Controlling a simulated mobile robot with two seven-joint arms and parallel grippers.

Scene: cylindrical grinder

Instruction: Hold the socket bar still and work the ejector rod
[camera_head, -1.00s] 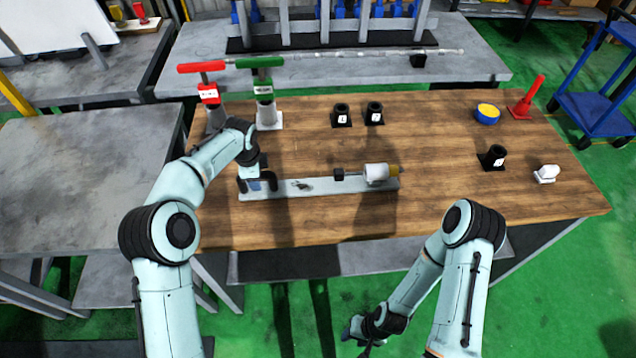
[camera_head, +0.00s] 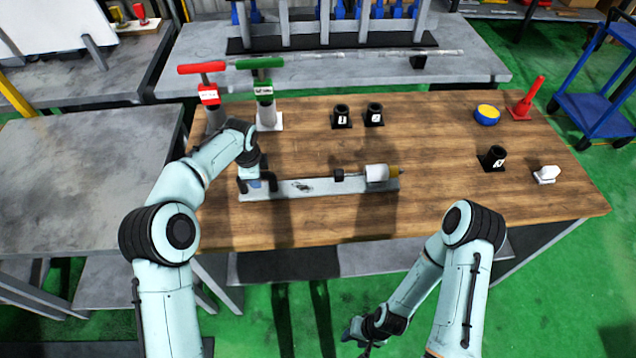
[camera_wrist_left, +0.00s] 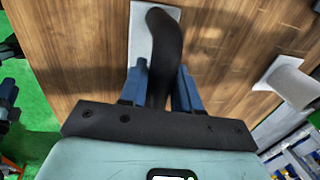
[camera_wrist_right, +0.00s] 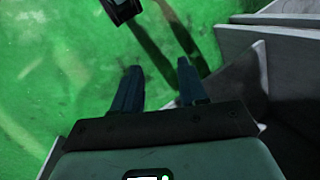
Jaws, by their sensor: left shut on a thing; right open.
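The socket bar (camera_head: 322,187) is a pale grey flat bar lying on the wooden table. At its left end a black curved handle (camera_wrist_left: 164,50) rises between the blue fingers of my left gripper (camera_wrist_left: 160,85), which is shut on it; in the head view the left gripper (camera_head: 256,184) partly hides that end. Toward the right end, the bar carries a small black block (camera_head: 338,175) and a white cylinder (camera_head: 377,173) with a brass-coloured end (camera_head: 395,172). I cannot tell which part is the ejector rod. My right gripper (camera_wrist_right: 158,88) is open and empty, low in front of the table.
A red T-handled tool (camera_head: 208,92) and a green one (camera_head: 263,88) stand upright at the back left of the wooden table (camera_head: 430,150).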

